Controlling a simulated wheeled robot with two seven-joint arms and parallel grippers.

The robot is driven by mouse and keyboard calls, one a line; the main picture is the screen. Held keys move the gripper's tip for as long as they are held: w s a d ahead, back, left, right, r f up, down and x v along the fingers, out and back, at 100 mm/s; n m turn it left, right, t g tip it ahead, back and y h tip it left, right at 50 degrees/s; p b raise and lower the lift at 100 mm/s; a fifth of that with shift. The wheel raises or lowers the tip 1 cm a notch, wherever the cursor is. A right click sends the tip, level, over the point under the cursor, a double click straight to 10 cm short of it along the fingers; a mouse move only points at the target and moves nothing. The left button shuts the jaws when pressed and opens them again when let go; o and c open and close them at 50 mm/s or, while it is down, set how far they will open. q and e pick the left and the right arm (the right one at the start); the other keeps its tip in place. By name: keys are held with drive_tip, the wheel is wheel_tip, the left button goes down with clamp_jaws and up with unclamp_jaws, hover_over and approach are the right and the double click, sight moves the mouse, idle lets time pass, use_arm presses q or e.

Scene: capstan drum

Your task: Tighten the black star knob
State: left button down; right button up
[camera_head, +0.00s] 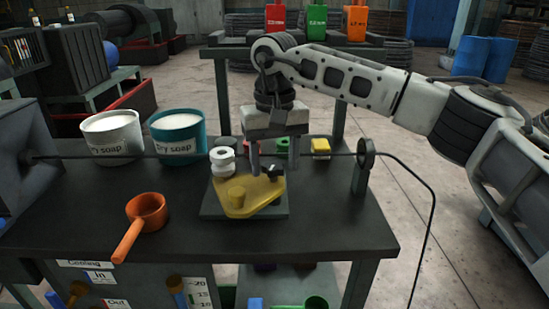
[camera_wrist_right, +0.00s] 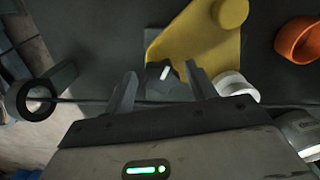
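The black star knob (camera_head: 272,171) sits on the yellow plate (camera_head: 247,203) near its far right corner, partly hidden by my right gripper. In the right wrist view the knob (camera_wrist_right: 161,76) is dark with a white mark on top. My right gripper (camera_wrist_right: 162,84) is open, with one finger on each side of the knob and visible gaps between. In the head view the right gripper (camera_head: 273,167) points down over the knob; I cannot tell its exact height. My left gripper is not in view.
A dark wire crosses the bench (camera_head: 330,237) through a ring post (camera_head: 366,153) at the right. A white spool (camera_head: 222,164) stands by the plate. Soap tubs (camera_head: 113,140) and an orange scoop (camera_head: 146,215) are to the left. The front right of the bench is clear.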

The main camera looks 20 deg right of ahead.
drive_tip(key=c, duration=0.7)
drive_tip(key=shift+c, duration=0.2)
